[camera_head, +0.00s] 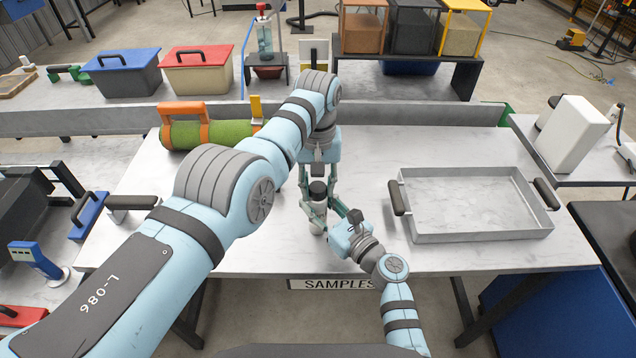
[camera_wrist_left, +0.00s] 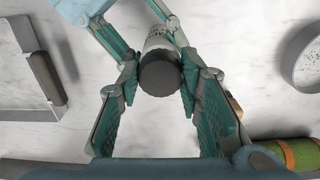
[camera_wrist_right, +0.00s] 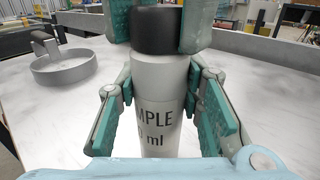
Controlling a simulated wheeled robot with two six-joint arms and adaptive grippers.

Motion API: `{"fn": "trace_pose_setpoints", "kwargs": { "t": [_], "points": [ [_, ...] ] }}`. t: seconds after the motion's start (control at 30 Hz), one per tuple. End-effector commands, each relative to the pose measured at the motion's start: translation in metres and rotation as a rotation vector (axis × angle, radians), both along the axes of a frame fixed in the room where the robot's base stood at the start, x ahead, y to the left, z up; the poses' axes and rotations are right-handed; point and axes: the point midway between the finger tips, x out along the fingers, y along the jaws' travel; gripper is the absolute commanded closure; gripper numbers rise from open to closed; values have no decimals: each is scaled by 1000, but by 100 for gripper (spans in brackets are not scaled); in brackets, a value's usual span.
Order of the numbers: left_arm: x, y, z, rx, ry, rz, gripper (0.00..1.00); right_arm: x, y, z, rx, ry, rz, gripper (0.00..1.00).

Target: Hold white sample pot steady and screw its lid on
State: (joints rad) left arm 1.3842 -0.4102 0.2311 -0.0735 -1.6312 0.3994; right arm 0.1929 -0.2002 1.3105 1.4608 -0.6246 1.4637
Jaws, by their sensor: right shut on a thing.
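The white sample pot (camera_wrist_right: 160,105) stands upright on the pale table, with dark print on its side. It also shows in the left wrist view (camera_wrist_left: 157,41). The black lid (camera_wrist_right: 154,32) sits on top of the pot; whether its thread is engaged cannot be seen. My right gripper (camera_wrist_right: 158,105) is shut on the pot's body from the side. My left gripper (camera_wrist_left: 158,88) comes down from above, its fingers on either side of the lid (camera_wrist_left: 161,74). Whether its pads press on the lid is unclear. In the head view the lid (camera_head: 318,188) shows between the arms.
A metal tray (camera_head: 478,236) with black handles lies to the right on the table. A green turf roll (camera_head: 228,133) in an orange carrier lies behind my left arm. A round grey dish (camera_wrist_right: 65,70) shows in the right wrist view. The table's front edge is near.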

Motion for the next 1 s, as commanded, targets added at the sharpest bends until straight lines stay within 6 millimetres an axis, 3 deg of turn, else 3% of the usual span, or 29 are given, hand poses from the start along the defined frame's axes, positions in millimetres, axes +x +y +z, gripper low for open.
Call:
{"fn": "trace_pose_setpoints", "kwargs": {
  "t": [0.03,0.13,0.33,0.37,0.5,0.83,1.0],
  "points": [
    [0,0,0,0,0,0,86,0,0,0,-1,1,0,100],
    [0,0,0,0,0,0,100,0,0,0,-1,1,0,100],
    [0,0,0,0,0,-11,100,0,0,0,-1,1,0,100],
    [0,0,0,0,0,-11,65,0,0,0,-1,1,0,100],
    [0,0,0,0,0,-11,45,0,0,0,-1,1,0,100],
    [1,0,2,1,-1,-11,45,0,0,0,-1,1,0,100],
    [1,1,24,3,-2,-11,45,0,0,0,-1,1,0,100]
  ]
}}
